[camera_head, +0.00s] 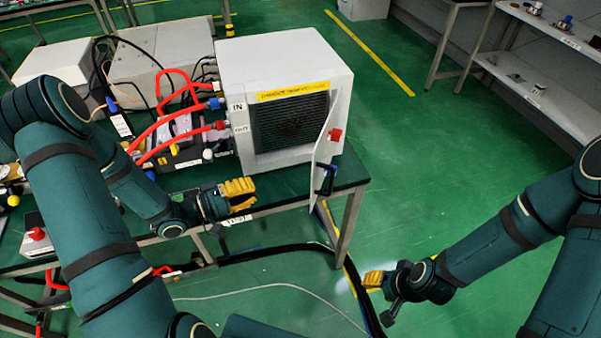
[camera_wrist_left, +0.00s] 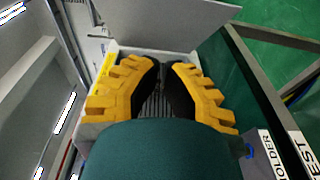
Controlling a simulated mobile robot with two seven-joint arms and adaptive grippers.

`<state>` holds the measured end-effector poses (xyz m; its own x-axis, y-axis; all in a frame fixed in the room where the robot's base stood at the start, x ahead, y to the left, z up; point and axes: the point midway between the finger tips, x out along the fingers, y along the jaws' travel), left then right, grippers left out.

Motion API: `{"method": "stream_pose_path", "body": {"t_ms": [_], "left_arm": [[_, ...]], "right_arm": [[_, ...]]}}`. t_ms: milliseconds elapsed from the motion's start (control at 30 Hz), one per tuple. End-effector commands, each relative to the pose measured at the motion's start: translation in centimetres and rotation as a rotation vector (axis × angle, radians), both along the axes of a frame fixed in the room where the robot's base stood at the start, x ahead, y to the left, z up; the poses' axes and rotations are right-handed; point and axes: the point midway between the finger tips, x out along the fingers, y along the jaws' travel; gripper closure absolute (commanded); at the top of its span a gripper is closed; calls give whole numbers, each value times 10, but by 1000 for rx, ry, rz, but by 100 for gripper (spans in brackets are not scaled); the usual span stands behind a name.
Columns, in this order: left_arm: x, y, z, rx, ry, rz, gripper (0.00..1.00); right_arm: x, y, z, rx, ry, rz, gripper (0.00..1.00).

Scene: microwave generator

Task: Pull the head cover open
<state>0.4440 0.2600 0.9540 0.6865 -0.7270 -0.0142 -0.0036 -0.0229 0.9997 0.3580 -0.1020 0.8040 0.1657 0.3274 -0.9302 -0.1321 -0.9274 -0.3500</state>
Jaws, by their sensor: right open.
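The head is a white box (camera_head: 285,65) on the bench, with a dark grille (camera_head: 290,122) inside its front opening. Its cover (camera_head: 323,150) stands swung open at the box's right side, with a dark blue handle (camera_head: 325,180) and a red piece on it. My left gripper (camera_head: 250,194) is in front of and below the box, left of the cover and apart from it. It looks open and empty; in the left wrist view its yellow fingers (camera_wrist_left: 164,68) have a gap between the tips. My right gripper (camera_head: 372,281) is open, low and right of the bench, away from the cover.
Red hoses (camera_head: 160,122) and several cables crowd the bench left of the box. Black cables (camera_head: 290,248) run along the floor below the bench. The green floor (camera_head: 420,170) to the right is clear up to shelves (camera_head: 545,90).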

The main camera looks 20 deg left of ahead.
Motion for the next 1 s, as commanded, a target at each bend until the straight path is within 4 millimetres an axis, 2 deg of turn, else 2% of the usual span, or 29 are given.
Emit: {"method": "stream_pose_path", "body": {"t_ms": [100,267,700,833,1000], "left_arm": [[-2,0,5,-25,3,-18,100],[9,-14,4,-27,1,-22,100],[66,-76,4,-24,3,-21,100],[62,-96,4,-25,4,-21,100],[62,-109,4,-24,4,-19,100]], "right_arm": [[0,0,1,0,0,-1,53],[0,0,-1,0,1,-1,53],[-2,0,-5,1,5,3,53],[-2,0,-6,1,5,4,53],[-3,0,-6,2,6,4,53]]}}
